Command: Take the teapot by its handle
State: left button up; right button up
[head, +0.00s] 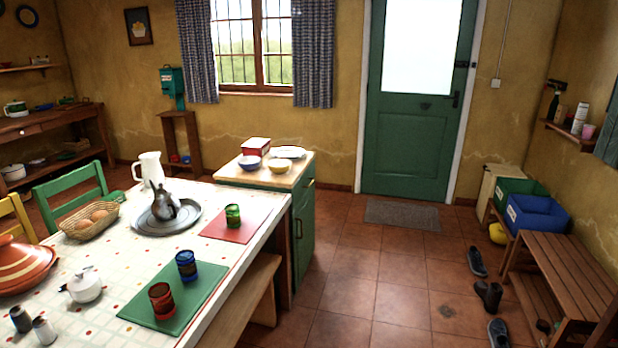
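On the long dining table (120,255), a silver metal pot (166,208) that looks like a teapot stands on a round metal tray (190,219) near the table's far end. A small white lidded pot (84,286), also teapot-like with a spout pointing left, stands at the near left of the table. Which of the two is the task's teapot I cannot tell. The handles are too small to make out clearly. Neither of my grippers is in view.
Near the white pot are an orange tagine (22,268), metal shakers (43,331) and a green mat (205,285) with red (161,300) and blue (186,265) glasses. A white jug (149,168) and bread basket (90,221) flank the tray.

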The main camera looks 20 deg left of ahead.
aim_at(165, 207)
jog(key=i+u, duration=0.35)
jog(key=i, duration=0.2)
jog(key=i+l+u, duration=0.15)
jog(key=i+u, duration=0.2)
jog(key=i, duration=0.2)
jog(key=i+l+u, duration=0.3)
jog(key=i, duration=0.25)
